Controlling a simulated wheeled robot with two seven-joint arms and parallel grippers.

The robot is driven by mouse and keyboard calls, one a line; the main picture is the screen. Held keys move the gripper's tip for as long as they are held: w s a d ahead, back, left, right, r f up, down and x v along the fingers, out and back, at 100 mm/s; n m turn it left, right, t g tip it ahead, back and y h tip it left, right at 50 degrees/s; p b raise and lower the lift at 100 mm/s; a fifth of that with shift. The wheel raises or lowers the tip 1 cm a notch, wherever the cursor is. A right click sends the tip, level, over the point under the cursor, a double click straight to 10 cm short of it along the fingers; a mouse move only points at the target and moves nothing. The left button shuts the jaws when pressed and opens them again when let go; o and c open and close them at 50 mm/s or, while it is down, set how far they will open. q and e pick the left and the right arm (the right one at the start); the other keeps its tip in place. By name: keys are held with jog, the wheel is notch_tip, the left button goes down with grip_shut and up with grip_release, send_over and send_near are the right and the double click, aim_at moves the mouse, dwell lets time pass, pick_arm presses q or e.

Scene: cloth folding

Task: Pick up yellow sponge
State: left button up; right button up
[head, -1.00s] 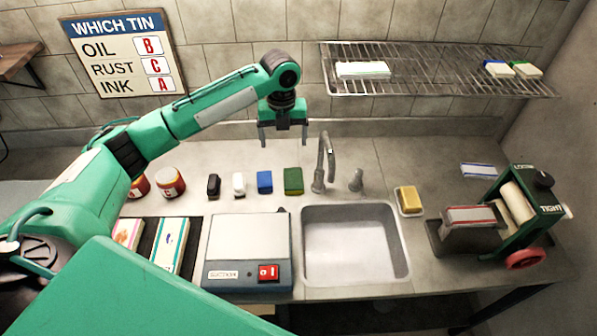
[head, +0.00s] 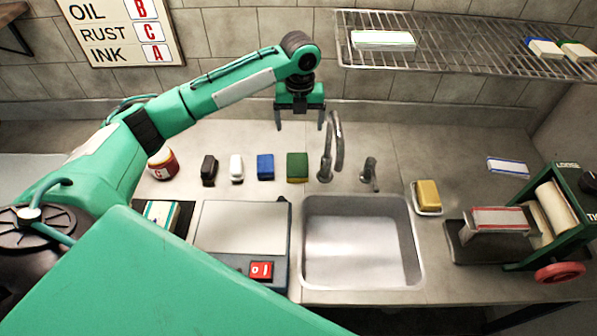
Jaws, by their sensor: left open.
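A yellow block (head: 427,194) that looks like the yellow sponge lies on a small white dish (head: 430,212) on the counter, just right of the sink. A dark green block (head: 297,165) with a thin yellowish lower edge lies behind the sink, left of the tap. My left gripper (head: 300,122) hangs open and empty with its fingers down. In the picture it is just above the green block, well left of and farther back than the yellow block. My right gripper is not in view.
Blue (head: 265,167), white (head: 237,168) and black (head: 209,170) blocks stand left of the green one. The tap (head: 331,147) rises between my gripper and the yellow block. A wire shelf (head: 460,50) overhangs the back. A roller device (head: 560,215) stands at right.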

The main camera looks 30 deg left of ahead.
pick_arm(q)
jog(key=f+b, duration=0.1)
jog(key=f, duration=0.1)
jog(key=p, duration=0.2)
send_over(297, 164)
jog(key=f, duration=0.8)
jog(key=shift+w+d+f, duration=0.15)
jog(key=shift+w+f, duration=0.05)
jog(key=shift+w, duration=0.15)
jog(key=f, duration=0.1)
jog(key=f+p, duration=0.2)
jog(key=f, duration=0.1)
jog(key=shift+s, duration=0.35)
jog(key=shift+f, duration=0.6)
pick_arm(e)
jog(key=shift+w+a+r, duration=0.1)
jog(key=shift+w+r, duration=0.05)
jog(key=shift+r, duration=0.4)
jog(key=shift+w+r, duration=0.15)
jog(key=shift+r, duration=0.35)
pick_arm(q)
jog(key=c, duration=1.1)
